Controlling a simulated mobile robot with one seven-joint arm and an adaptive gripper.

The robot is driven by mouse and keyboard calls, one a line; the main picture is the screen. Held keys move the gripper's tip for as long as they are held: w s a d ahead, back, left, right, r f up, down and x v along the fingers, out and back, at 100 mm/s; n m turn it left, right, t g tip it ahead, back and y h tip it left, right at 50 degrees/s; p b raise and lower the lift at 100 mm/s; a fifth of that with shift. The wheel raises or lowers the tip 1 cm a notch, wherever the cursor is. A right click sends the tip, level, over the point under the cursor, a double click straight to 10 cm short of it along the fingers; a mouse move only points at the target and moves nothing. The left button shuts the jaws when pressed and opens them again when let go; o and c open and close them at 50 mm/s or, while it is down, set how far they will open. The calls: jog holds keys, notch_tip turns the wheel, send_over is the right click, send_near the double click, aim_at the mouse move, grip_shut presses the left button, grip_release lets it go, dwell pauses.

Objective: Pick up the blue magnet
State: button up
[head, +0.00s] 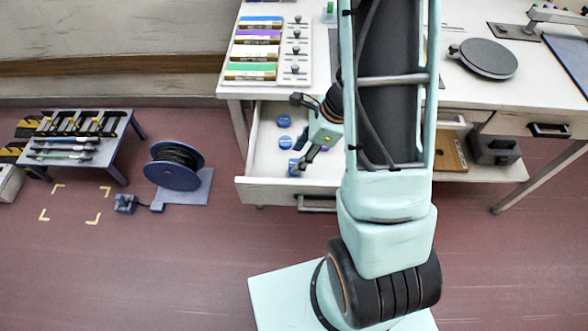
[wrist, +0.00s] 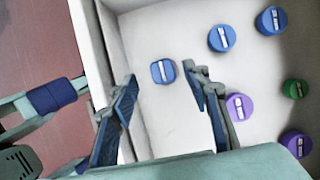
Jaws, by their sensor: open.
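Several magnets lie in the open drawer (head: 262,185). Three are blue. One blue magnet (wrist: 163,71), with a pale bar on top, lies near the drawer wall in the wrist view, apart from the others. A second (wrist: 221,38) and a third blue magnet (wrist: 272,20) lie further off to the right. In the head view, blue magnets (head: 284,120) show left of my gripper (head: 311,160), which reaches down into the drawer. In the wrist view my gripper (wrist: 159,73) is open, its two fingers either side of the first blue magnet. Whether they touch it I cannot tell.
Purple magnets (wrist: 240,107) and a green magnet (wrist: 295,88) lie right of my right finger; one purple is close to it. The drawer wall (wrist: 115,70) runs close by the left finger. The worktop (head: 462,95) overhangs behind.

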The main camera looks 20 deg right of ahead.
aim_at(294, 163)
jog(key=x, duration=0.2)
jog(key=b+x, duration=0.1)
jog(key=x, duration=0.1)
jog(key=shift+w+d+f, duration=0.1)
jog(key=shift+w+f, duration=0.05)
jog(key=shift+f, duration=0.3)
jog(key=shift+c, duration=0.4)
grip_shut()
